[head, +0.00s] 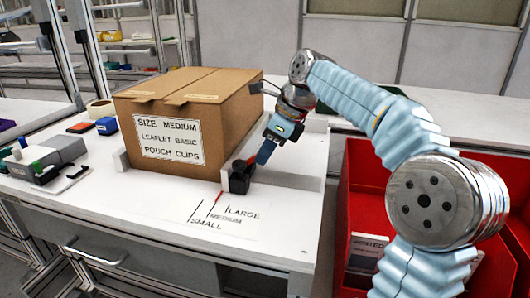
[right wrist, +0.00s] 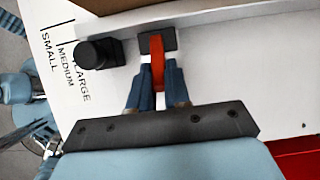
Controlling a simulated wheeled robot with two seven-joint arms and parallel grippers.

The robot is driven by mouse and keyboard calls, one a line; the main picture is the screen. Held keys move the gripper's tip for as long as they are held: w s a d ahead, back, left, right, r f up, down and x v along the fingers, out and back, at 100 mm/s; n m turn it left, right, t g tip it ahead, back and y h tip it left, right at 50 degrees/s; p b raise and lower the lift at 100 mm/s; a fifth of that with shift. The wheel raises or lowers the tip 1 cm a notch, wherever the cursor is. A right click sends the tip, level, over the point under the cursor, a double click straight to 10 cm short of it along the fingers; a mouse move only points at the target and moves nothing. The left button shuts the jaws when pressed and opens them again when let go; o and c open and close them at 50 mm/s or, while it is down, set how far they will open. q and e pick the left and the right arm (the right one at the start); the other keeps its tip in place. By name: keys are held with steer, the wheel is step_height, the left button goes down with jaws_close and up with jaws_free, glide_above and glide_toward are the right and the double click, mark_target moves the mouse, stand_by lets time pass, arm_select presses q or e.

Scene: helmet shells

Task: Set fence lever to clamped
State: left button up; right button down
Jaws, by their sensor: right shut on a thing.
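The fence lever is a red bar (right wrist: 157,66) on a dark base (right wrist: 158,40) in the right wrist view. My right gripper (right wrist: 157,92) is shut on the lever, with a blue finger on each side of it. The pale fence (head: 290,179) runs along the bench right of the box. A black knob block (head: 240,177) stands at its near left end and also shows in the right wrist view (right wrist: 100,53).
A cardboard box (head: 190,105) labelled SIZE MEDIUM stands left of the fence. The bench in front has SMALL, MEDIUM and LARGE marks (head: 222,215). Red bins (head: 355,210) stand to the right. A grey device (head: 45,160) sits at the left.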

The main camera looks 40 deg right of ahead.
steer(key=shift+s+d+f+t+y+b, duration=0.25)
steer(key=shift+f+t+y+b, duration=0.15)
steer(key=shift+f+t+b, duration=0.25)
steer(key=t+y+b, duration=0.1)
steer(key=f+t+b, duration=0.1)
steer(key=b, duration=0.1)
steer(key=t+y+b, duration=0.1)
steer(key=shift+s+d+f+y, duration=0.2)
steer(key=shift+s+f+y, duration=0.05)
steer(key=shift+f+y, duration=0.1)
steer(key=t+y+b, duration=0.1)
steer(key=b, duration=0.2)
steer(key=shift+f+t, duration=0.25)
steer(key=shift+f, duration=0.15)
arm_select(q)
step_height(320, 180, down, 9)
steer(key=a, duration=0.2)
steer(key=shift+w+a+b, duration=0.15)
steer(key=shift+w+b, duration=0.15)
steer(key=shift+w, duration=0.15)
arm_select(e)
steer(key=shift+y, duration=0.35)
arm_select(q)
steer(key=shift+f, duration=0.1)
arm_select(e)
steer(key=shift+t, duration=0.3)
steer(key=c, duration=1.1)
jaws_free()
steer(key=shift+s, duration=0.1)
